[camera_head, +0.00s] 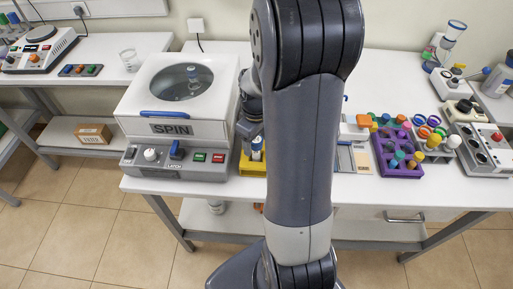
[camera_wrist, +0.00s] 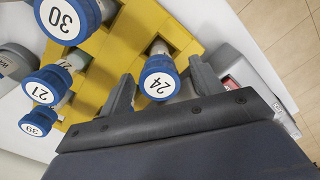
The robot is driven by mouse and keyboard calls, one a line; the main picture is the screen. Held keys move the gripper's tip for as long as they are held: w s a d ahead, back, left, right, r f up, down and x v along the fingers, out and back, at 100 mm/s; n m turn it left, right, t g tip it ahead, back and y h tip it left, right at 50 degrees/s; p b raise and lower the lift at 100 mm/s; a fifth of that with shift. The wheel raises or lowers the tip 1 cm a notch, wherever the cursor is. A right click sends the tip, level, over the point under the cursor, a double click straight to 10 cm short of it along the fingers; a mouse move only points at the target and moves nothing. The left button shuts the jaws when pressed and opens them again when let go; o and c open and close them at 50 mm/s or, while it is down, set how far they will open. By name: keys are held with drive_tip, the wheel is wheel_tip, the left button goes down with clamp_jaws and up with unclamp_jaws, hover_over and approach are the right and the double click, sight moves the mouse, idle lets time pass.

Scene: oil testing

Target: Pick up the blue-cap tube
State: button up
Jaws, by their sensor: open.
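In the wrist view several blue-cap tubes show around a yellow rack (camera_wrist: 118,52). One cap marked 24 (camera_wrist: 159,78) lies between my open fingers. Caps marked 30 (camera_wrist: 66,20), 21 (camera_wrist: 46,86) and 39 (camera_wrist: 38,122) are to the left. My gripper (camera_wrist: 163,86) is open, with one finger on each side of cap 24; I cannot tell whether either touches it. In the head view a blue-cap tube (camera_head: 257,148) stands in the yellow rack (camera_head: 252,166), mostly behind my arm. The fingers are hidden there.
A SPIN centrifuge (camera_head: 178,125) with a round window stands left of the yellow rack. A purple rack (camera_head: 394,160) of coloured-cap tubes is to the right. More instruments (camera_head: 479,140) stand at the far right. A side bench (camera_head: 100,50) is at the left.

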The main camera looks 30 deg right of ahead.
drive_tip(key=shift+f, duration=1.2)
drive_tip(key=shift+c, duration=0.2)
drive_tip(key=c, duration=1)
drive_tip(key=shift+c, duration=0.2)
drive_tip(key=shift+r, duration=0.15)
